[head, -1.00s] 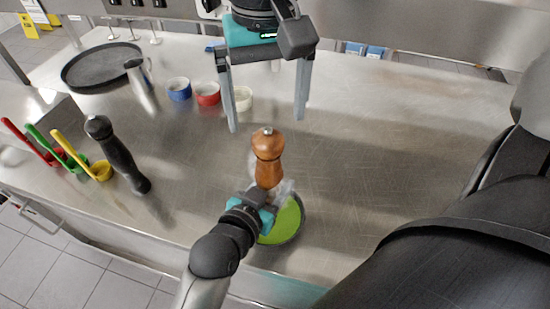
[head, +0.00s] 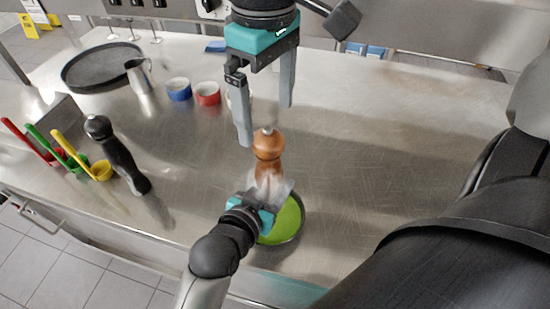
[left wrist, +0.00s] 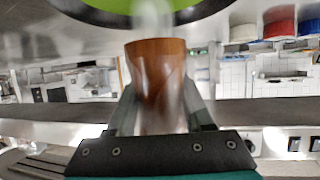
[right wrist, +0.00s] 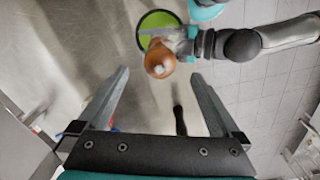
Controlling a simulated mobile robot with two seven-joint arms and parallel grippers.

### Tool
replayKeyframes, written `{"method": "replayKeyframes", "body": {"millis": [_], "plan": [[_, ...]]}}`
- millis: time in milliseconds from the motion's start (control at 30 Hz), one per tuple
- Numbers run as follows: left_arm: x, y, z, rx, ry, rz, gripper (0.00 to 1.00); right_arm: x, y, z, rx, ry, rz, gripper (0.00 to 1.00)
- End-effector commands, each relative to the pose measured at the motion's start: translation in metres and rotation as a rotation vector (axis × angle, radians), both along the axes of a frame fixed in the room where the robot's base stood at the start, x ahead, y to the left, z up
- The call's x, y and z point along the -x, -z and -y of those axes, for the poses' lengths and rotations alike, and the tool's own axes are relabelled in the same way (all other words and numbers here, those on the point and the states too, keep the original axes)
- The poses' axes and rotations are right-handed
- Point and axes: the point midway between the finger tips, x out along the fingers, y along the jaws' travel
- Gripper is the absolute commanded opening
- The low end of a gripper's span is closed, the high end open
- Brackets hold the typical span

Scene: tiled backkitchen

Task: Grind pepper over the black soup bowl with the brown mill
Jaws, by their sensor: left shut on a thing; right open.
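The brown pepper mill (head: 268,150) is upright, held by my left gripper (head: 262,200), whose fingers are shut around its lower body. In the left wrist view the mill (left wrist: 158,80) shows between the fingers. The mill appears above the bowl's far-left part. My right gripper (head: 266,125) is open and empty above the mill's knob. The right wrist view shows the mill's top (right wrist: 158,62) beyond the open fingers.
A black mill (head: 120,158) stands at the left, near red, green and yellow scoops (head: 82,160). Blue (head: 178,90) and red (head: 208,94) cups, a metal jug (head: 140,76) and a round black tray (head: 85,72) are farther back. The counter's right side is clear.

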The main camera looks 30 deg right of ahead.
Motion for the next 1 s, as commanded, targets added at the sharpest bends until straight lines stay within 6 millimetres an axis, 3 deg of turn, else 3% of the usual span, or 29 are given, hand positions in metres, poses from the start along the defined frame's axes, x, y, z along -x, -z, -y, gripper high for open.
{"method": "replayKeyframes", "body": {"millis": [233, 533, 1000], "plan": [[0.000, -0.001, 0.000, 0.003, 0.000, 0.002, 0.00, 0.000, 0.005, 0.000, 0.000, 0.002, 0.000, 1.00], [0.000, -0.001, 0.000, 0.003, 0.000, 0.002, 0.00, 0.000, 0.029, 0.000, 0.000, 0.002, 0.000, 1.00], [0.000, -0.001, 0.000, 0.003, 0.000, 0.002, 0.00, 0.000, 0.037, 0.000, 0.000, 0.003, -0.001, 1.00]]}}
